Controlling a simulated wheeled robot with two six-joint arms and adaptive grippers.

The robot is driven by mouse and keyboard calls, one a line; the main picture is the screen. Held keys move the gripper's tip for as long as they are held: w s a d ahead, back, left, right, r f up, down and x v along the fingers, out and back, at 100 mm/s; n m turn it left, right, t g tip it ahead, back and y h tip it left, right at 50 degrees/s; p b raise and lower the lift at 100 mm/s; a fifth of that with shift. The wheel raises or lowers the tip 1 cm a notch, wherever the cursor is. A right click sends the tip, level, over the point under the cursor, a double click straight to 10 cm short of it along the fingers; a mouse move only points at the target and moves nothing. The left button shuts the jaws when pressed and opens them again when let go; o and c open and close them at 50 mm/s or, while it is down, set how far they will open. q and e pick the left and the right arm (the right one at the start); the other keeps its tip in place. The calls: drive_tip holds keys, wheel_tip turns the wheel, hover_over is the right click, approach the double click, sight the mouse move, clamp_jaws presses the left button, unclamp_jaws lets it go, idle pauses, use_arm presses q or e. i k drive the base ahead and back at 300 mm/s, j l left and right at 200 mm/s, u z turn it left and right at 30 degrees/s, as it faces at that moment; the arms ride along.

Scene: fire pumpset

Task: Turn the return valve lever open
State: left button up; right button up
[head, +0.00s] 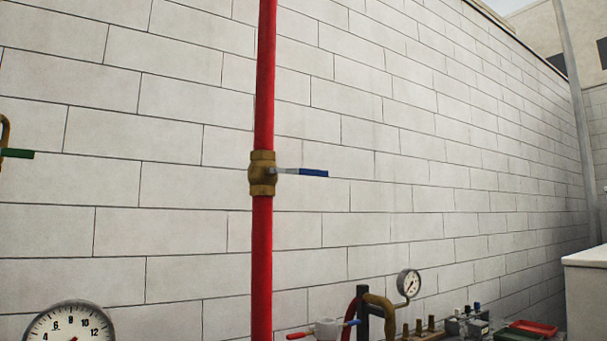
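A brass valve (262,174) sits on a vertical red pipe (264,75) in front of a white block wall. Its lever (313,173) has a blue grip and points right, crosswise to the pipe. I cannot tell from a label whether this is the return valve. Other levers show too: a green one (18,153) at the left edge, and a red one (299,335) and a small blue one (352,323) at the bottom. Neither of my grippers is in view.
A large dial gauge (70,325) is cut off at bottom left. A small gauge (409,283) on brass piping, several fittings and a red tray (534,328) are at bottom right. A white-topped block (588,258) stands at the right edge. Space around the blue-grip lever looks clear.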

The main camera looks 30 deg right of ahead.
sight(301, 172)
drive_tip(key=l, duration=0.6)
drive_tip(key=i+l, duration=0.15)
drive_tip(key=l, duration=1.1)
drive_tip(key=i, duration=0.05)
